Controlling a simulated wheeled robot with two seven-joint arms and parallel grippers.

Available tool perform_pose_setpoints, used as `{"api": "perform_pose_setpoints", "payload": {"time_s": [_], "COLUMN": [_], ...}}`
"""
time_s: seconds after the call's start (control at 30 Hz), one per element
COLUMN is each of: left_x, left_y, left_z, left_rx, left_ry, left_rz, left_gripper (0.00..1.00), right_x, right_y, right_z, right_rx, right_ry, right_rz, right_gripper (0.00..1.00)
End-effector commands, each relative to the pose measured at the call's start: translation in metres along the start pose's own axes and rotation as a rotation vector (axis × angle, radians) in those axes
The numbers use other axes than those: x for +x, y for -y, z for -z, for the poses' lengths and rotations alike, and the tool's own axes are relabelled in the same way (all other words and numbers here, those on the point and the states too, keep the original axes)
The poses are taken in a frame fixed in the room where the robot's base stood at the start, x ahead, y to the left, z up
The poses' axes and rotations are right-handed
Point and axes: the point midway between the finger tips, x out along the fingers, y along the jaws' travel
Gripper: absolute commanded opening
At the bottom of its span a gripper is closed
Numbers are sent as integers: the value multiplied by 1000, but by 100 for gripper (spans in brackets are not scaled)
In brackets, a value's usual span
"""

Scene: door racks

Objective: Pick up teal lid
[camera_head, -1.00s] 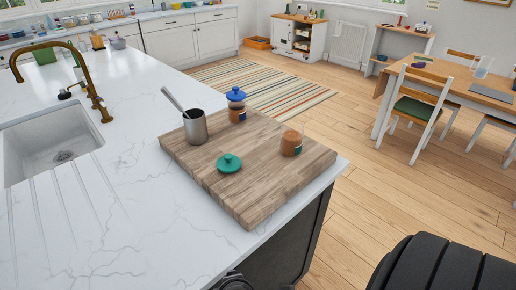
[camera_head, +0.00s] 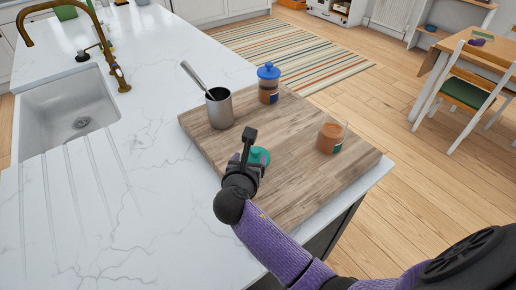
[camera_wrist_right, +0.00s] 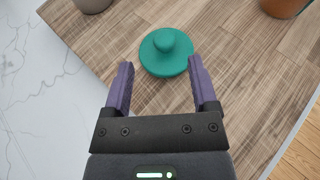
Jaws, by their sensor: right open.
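The teal lid (camera_head: 260,156) lies on the wooden board (camera_head: 300,178), partly hidden behind my right gripper in the head view. It is round with a knob on top. My right gripper (camera_head: 250,146) is over the board at the lid. In the right wrist view the lid (camera_wrist_right: 166,52) lies just ahead of the open fingertips of my gripper (camera_wrist_right: 160,64), roughly centred between them. Nothing is between the fingers. My left gripper is not in view.
A metal cup with a spoon (camera_head: 220,112), a blue-lidded jar (camera_head: 268,88) and an open jar with orange-brown contents (camera_head: 331,136) stand on the board. A sink (camera_head: 70,112) with a brass tap (camera_head: 104,45) is at left. The marble counter (camera_head: 150,190) between is clear.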

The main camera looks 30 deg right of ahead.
Motion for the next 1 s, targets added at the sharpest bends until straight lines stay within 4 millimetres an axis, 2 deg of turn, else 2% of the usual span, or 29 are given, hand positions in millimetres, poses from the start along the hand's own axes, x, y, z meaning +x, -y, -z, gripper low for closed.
{"api": "perform_pose_setpoints", "payload": {"time_s": [0.03,0.17,0.3,0.4,0.67,1.0], "left_x": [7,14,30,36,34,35], "left_y": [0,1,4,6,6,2], "left_z": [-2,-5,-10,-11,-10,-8], "left_rx": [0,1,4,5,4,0], "left_ry": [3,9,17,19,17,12], "left_rz": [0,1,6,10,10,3], "left_gripper": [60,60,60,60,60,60], "right_x": [11,30,60,75,78,78], "right_y": [0,1,4,4,4,4], "right_z": [4,5,12,10,7,7], "right_rx": [0,2,6,6,7,7], "right_ry": [1,-1,-3,-3,-3,-4], "right_rz": [1,1,2,2,-1,-1], "right_gripper": [75,75,75,75,75,3]}}
